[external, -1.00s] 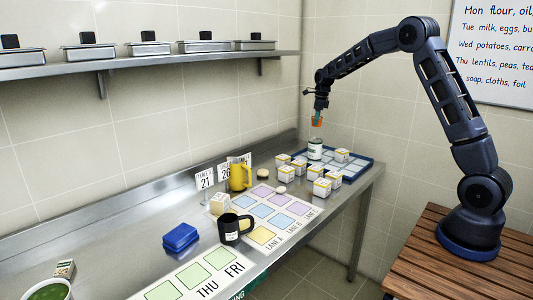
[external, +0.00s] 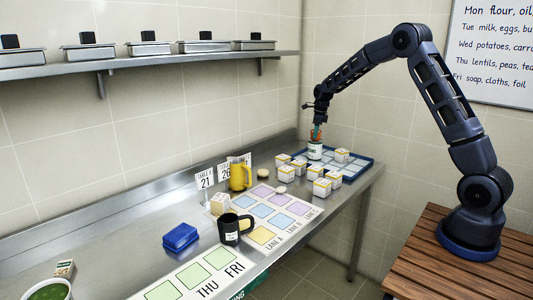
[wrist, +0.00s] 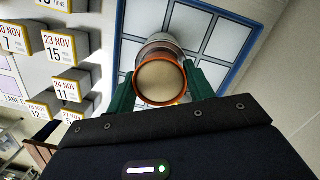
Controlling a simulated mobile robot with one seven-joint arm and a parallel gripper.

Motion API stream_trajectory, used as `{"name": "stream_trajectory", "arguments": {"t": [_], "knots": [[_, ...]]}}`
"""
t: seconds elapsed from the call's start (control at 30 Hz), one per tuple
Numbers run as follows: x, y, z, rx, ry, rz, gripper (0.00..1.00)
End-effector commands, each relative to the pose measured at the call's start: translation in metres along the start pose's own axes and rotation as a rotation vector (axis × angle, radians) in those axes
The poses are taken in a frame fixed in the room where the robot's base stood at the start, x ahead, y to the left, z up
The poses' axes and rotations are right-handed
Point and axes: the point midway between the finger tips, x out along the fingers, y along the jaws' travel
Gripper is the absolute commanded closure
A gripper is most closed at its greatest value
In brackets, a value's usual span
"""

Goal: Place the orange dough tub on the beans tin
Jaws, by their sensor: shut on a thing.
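My gripper (external: 316,130) points down at the right end of the counter. It is shut on the orange dough tub (wrist: 163,80), whose orange rim and pale beige top show between the green fingers in the wrist view. The beans tin (external: 315,151) is a white and dark can standing upright in the blue tray (external: 362,159). The tub is right above the tin. In the wrist view the tin (wrist: 158,44) shows partly behind the tub. I cannot tell whether the tub touches the tin's top.
Several white date boxes (external: 320,187) with yellow bands stand left of and in front of the tray. A wall shelf (external: 150,58) holds several metal pans.

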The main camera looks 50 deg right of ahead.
Motion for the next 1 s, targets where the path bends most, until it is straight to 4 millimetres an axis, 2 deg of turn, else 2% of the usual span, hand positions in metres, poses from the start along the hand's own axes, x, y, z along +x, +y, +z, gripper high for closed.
{"name": "stream_trajectory", "arguments": {"t": [0.07, 0.1, 0.2, 0.57, 0.77, 1.0], "knots": [[0.002, 0.000, 0.000, 0.000, 0.000, 0.000, 0.73], [0.002, 0.000, 0.000, 0.000, 0.000, 0.000, 0.42], [0.002, 0.000, 0.000, 0.000, 0.000, 0.000, 0.26], [-0.003, 0.000, 0.000, -0.001, 0.000, 0.000, 0.26], [-0.030, 0.001, 0.001, -0.001, -0.001, -0.001, 0.26], [-0.077, 0.000, 0.001, -0.001, -0.001, -0.001, 0.26]]}}
